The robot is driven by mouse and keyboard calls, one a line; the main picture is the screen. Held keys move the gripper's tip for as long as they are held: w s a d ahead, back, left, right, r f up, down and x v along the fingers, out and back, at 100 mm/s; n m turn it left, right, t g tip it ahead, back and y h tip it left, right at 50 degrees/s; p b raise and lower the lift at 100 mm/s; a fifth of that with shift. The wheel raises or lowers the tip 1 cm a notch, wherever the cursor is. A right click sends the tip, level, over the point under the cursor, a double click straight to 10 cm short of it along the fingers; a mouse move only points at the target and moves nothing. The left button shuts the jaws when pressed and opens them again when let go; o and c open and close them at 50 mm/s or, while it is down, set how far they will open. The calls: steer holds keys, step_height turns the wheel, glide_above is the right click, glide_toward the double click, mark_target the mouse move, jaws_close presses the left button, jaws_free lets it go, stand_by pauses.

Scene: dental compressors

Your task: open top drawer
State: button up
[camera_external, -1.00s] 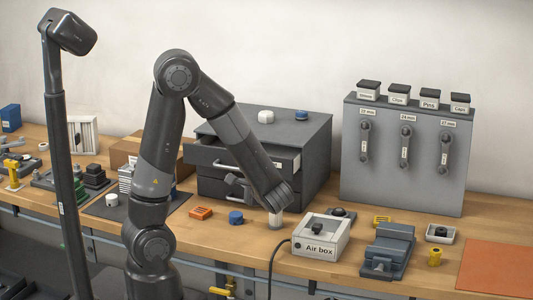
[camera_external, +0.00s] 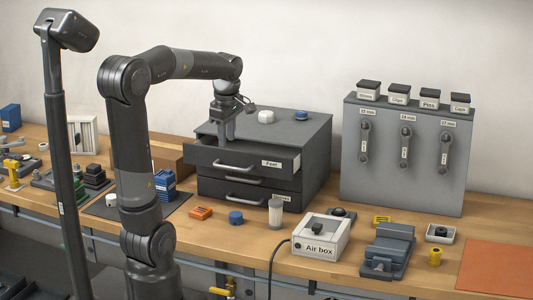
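A dark grey drawer cabinet (camera_external: 318,150) stands on the bench. Its top drawer (camera_external: 205,155), labelled "Feet", is pulled out, with its front ahead of the drawers below and part of its inner side showing. Its light bar handle (camera_external: 233,168) is free of my gripper. My gripper (camera_external: 226,138) points down over the open top drawer, behind its front panel. Its fingertips are small and partly hidden, so I cannot tell if they are apart or if they hold anything. The lower drawers (camera_external: 262,200) look closed.
A white round piece (camera_external: 266,117) and a blue one (camera_external: 301,115) sit on the cabinet top. In front stand a blue cap (camera_external: 236,217), a clear white-topped cylinder (camera_external: 275,213) and the air box (camera_external: 321,236). A grey tool panel (camera_external: 385,190) stands at right.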

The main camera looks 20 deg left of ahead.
mark_target(231, 168)
steer(key=shift+n+h, duration=0.4)
steer(key=shift+n, duration=0.3)
steer(key=w+f, duration=0.1)
steer(key=f, duration=0.2)
steer(key=w+f, duration=0.1)
steer(key=f, duration=0.5)
steer(key=shift+w+a, duration=0.1)
steer(key=shift+w, duration=0.3)
steer(key=shift+r+t, duration=0.1)
steer(key=shift+t, duration=0.2)
steer(key=shift+c, duration=0.3)
jaws_close()
